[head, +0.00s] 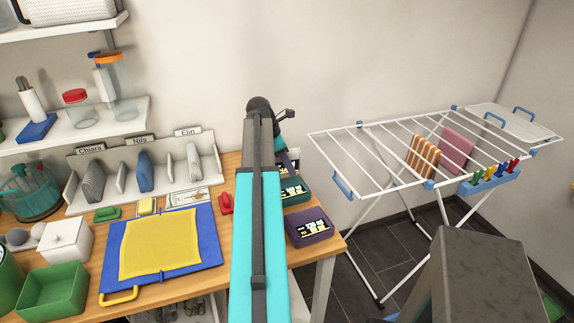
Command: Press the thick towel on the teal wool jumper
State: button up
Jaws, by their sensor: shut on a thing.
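A yellow cloth (160,243), perhaps the thick towel, lies spread almost flat on a blue board (206,230) with a yellow handle on the wooden worktop. I see no teal jumper; whether one lies under the cloth is hidden. My gripper (290,162) is only partly visible behind my arm, over the back right of the worktop near a dark green box (294,191). It is to the right of the cloth and apart from it. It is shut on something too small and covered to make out.
A purple box (309,227) sits at the worktop's right edge. A red clip (226,204) stands beside the board. A green bin (52,291) and white box (67,241) are at left, a divided white rack (210,172) behind. A drying rack (366,178) stands at right.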

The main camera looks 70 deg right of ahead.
jog(key=shift+s+f+b, duration=0.1)
jog(key=shift+f+b, duration=0.75)
jog(key=shift+f, duration=0.5)
jog(key=shift+a+f, duration=0.15)
jog(key=shift+f, duration=0.45)
dwell(0.8)
notch_tip(320, 180, up, 7)
jog(key=p, duration=0.6)
jog(key=shift+r, duration=0.2)
jog(key=shift+f, duration=0.1)
